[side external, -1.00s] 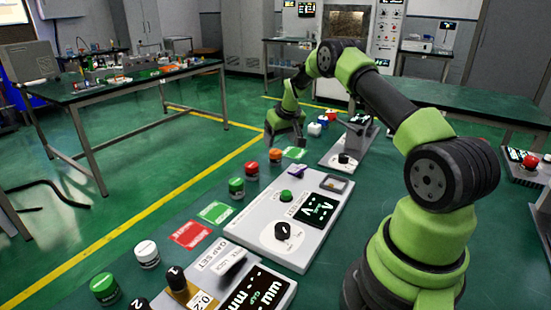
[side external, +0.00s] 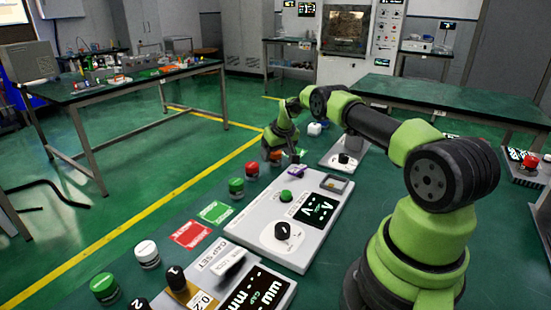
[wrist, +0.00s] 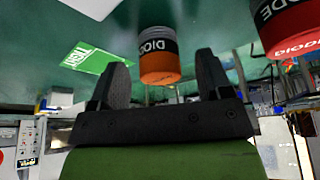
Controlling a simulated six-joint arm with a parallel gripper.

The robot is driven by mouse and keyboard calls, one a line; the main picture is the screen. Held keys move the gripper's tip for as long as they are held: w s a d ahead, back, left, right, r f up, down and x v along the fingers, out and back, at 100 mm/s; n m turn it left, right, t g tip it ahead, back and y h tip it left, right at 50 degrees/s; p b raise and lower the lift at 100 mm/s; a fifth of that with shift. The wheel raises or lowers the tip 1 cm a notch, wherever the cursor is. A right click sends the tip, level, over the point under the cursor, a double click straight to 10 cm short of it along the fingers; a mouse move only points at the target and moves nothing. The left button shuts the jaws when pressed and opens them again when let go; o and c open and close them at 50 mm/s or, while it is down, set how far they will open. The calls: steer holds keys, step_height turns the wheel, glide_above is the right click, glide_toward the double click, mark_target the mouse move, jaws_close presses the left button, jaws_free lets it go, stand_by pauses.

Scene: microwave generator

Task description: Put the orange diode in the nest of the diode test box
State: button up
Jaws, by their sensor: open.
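The orange diode (side external: 275,156) stands on the green bench, beyond the red-topped one and partly hidden by my gripper. In the wrist view, the orange diode (wrist: 160,68), with its black "DIODE" band, shows between my two open fingers. My gripper (wrist: 164,80) is open and empty; in the side view my gripper (side external: 285,156) is low, right by the orange diode. Contact cannot be told. The diode test box (side external: 262,231) is the long grey box with a V display, green button and knob. A square raised frame (side external: 335,184), possibly the nest, sits at its far end.
A red-topped diode (side external: 252,169) and a green one (side external: 236,187) stand close by, nearer the camera. The red one (wrist: 290,30) is at the right in the wrist view. A green card (wrist: 85,57) lies left. A purple part (side external: 297,171) sits on the box.

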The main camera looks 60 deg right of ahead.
steer(key=c, duration=1.1)
steer(key=shift+c, duration=0.2)
steer(key=shift+r, duration=0.2)
